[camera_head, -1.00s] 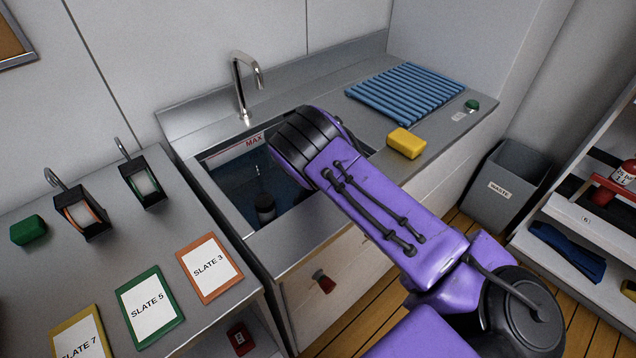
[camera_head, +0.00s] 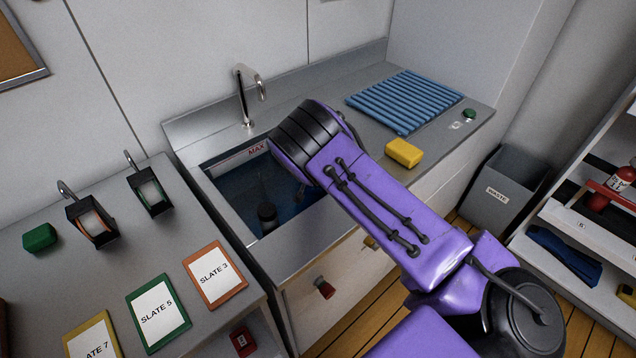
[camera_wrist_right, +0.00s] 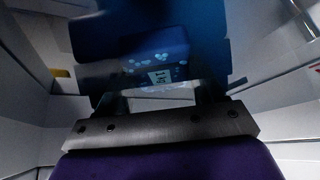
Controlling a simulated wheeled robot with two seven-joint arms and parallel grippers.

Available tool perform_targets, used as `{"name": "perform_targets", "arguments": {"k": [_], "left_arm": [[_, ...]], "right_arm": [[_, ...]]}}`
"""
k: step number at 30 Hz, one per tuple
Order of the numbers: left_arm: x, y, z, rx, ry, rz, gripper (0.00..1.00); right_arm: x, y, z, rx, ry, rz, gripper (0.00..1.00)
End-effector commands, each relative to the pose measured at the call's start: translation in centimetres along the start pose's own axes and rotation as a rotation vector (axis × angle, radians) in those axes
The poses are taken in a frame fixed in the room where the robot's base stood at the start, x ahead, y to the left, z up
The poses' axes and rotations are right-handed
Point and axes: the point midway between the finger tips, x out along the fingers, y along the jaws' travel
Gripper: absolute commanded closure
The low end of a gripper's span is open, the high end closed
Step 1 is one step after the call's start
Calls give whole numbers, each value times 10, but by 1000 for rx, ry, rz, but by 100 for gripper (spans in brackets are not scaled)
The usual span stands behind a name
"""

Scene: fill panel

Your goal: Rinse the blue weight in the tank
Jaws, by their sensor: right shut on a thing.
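The blue weight (camera_wrist_right: 158,62) shows in the right wrist view as a dark blue block with pale spots and a small label. My right gripper (camera_wrist_right: 160,97) is shut on it; the fingers are dark and partly blurred. In the head view my right arm reaches over the tank (camera_head: 232,211), and its wrist hides the gripper and the weight. The tank is sunk in the counter, holds dark blue liquid and has a MAX mark on its back wall. My left gripper is not in view.
A tap (camera_head: 246,95) stands behind the tank. A blue ribbed rack (camera_head: 405,100) lies empty on the right counter, with a yellow block (camera_head: 404,152) in front and a green button (camera_head: 469,114) beside it. A waste bin (camera_head: 503,188) stands right. Slates and tape holders are left.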

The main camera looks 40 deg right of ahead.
Motion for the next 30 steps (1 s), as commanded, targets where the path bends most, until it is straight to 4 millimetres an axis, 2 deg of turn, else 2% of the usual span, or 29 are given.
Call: {"name": "perform_targets", "arguments": {"k": [1,30], "left_arm": [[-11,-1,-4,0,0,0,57],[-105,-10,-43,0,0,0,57]], "right_arm": [[-13,-1,-9,1,4,-2,100],[-132,0,-77,0,3,-2,100]]}}
